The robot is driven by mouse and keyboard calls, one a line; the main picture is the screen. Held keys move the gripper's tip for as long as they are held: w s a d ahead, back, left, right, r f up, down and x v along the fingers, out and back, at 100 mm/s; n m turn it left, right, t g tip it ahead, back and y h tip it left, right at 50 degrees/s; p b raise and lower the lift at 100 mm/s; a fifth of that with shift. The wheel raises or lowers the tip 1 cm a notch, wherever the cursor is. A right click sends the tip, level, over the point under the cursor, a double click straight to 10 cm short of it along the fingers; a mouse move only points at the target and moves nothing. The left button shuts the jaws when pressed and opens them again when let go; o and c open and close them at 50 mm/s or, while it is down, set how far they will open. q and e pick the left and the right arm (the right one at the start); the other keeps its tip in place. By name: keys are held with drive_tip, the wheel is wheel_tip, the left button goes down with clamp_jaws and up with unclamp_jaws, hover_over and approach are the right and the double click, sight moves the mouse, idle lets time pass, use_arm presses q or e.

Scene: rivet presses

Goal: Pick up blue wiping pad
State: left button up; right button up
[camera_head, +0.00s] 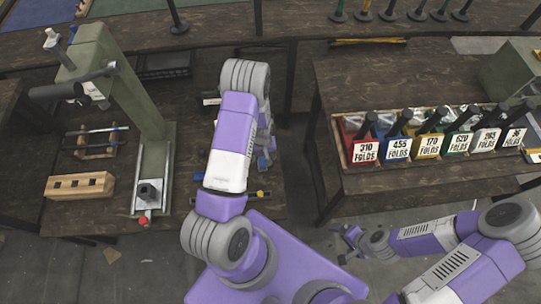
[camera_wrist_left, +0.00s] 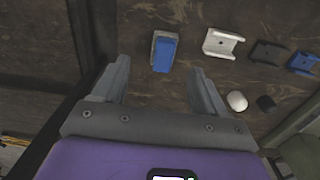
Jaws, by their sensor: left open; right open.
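The blue wiping pad (camera_wrist_left: 164,55) shows in the left wrist view as a small blue block with a pale grey edge. It lies on a dark brown wooden tabletop (camera_wrist_left: 225,15). My left gripper (camera_wrist_left: 160,75) is open above it, and the pad shows in the gap between the two fingertips, not gripped. In the head view my left arm hides most of this spot, and I cannot make out the pad there. My right gripper (camera_head: 348,240) is open and empty, low over the floor in front of the right-hand bench.
Right of the pad lie a white bracket (camera_wrist_left: 222,43), a black bracket (camera_wrist_left: 265,52), a blue bracket (camera_wrist_left: 303,63), and white (camera_wrist_left: 237,101) and black (camera_wrist_left: 266,103) rounded pieces. A green press (camera_head: 140,100) stands left of my left arm. Labelled coloured bins (camera_head: 398,148) fill the right bench's front.

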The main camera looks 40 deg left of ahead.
sight(262, 162)
use_arm(q)
drive_tip(key=shift+w+a+f+b, duration=0.1)
drive_tip(key=shift+a+f+b, duration=0.15)
drive_tip(key=shift+f, duration=0.35)
drive_tip(key=shift+w+a+f+b, duration=0.1)
drive_tip(key=shift+a+f, duration=0.1)
drive_tip(key=shift+f, duration=0.35)
drive_tip(key=shift+s+f, duration=0.1)
drive_tip(key=shift+f, duration=0.2)
wheel_tip(262, 162, down, 5)
drive_tip(key=shift+r+b, duration=0.15)
drive_tip(key=shift+b, duration=0.8)
drive_tip(key=shift+r, duration=0.1)
drive_tip(key=c, duration=1.1)
wheel_tip(262, 162, up, 10)
drive_tip(key=p, duration=0.3)
drive_tip(key=shift+c, duration=0.2)
drive_tip(key=o, duration=0.5)
drive_tip(key=c, duration=0.4)
